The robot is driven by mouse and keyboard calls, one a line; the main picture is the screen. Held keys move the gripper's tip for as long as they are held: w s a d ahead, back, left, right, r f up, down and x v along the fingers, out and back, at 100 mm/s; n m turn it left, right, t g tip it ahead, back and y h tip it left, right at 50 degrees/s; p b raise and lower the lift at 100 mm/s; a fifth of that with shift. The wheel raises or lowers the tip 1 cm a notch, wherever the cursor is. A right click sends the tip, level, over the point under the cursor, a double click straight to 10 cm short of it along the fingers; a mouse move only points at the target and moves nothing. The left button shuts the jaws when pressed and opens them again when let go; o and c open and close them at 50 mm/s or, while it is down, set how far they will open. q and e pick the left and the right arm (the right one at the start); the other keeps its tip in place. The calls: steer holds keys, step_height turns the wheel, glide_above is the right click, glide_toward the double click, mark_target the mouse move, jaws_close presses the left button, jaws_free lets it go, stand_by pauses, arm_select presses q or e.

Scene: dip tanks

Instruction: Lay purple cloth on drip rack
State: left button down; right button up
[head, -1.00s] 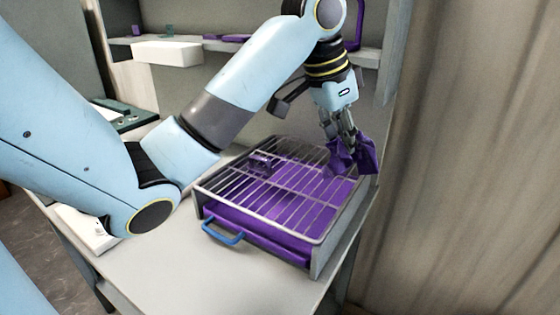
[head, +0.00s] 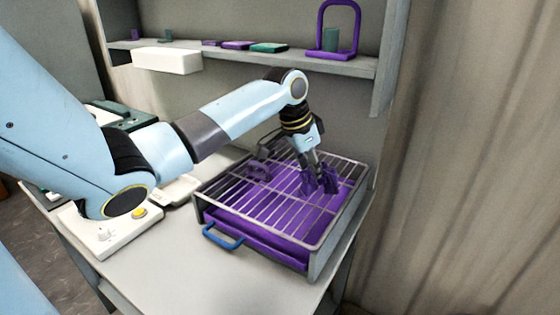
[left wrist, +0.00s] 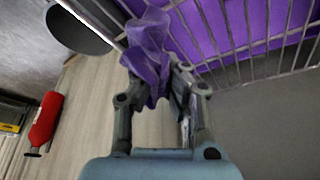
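The drip rack (head: 226,190) is a wire grid over a purple tray (head: 262,238) with a blue handle, at the right of the bench. My left gripper (head: 316,174) is over the rack's far right part, pointing down. It is shut on the crumpled purple cloth (head: 329,181), which hangs at the fingertips. The left wrist view shows the cloth (left wrist: 150,58) pinched between the fingers, with the rack's bars (left wrist: 232,50) beyond it. I cannot tell whether the cloth touches the bars. My right gripper is in neither view now.
A white box with a yellow button (head: 139,212) stands left. The bench front (head: 180,265) is clear.

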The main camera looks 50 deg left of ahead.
arm_select(q)
steer(key=c, duration=0.8)
jaws_free()
steer(key=v, duration=1.2)
steer(key=shift+f, duration=0.1)
